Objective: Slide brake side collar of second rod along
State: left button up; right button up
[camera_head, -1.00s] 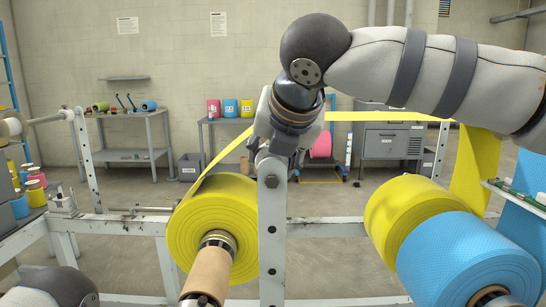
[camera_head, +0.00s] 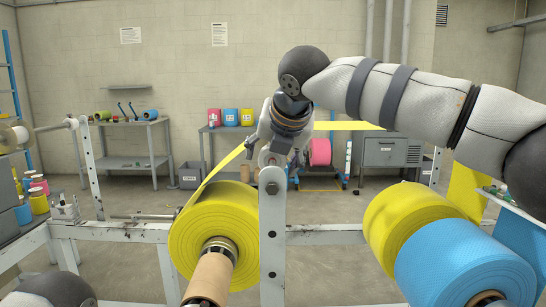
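My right gripper (camera_head: 271,160) comes down from its arm at the top of the upright perforated post (camera_head: 272,240). Its fingers point down around a small round part at the post head; I cannot tell whether they press on it. A yellow roll (camera_head: 212,220) sits left of the post on a rod with a bare cardboard core (camera_head: 209,277). A dark and brass collar (camera_head: 219,249) sits at the roll's near face, below and left of my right gripper, apart from it. Any collar behind the post or gripper is hidden. My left gripper is out of view.
A second yellow roll (camera_head: 412,218) and a blue roll (camera_head: 465,262) stand at the right. Yellow web (camera_head: 226,163) runs up from the left roll past the gripper. A white frame rail (camera_head: 325,233) crosses behind. Benches stand farther back.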

jog(key=shift+r, duration=0.1)
jog(key=v, duration=1.2)
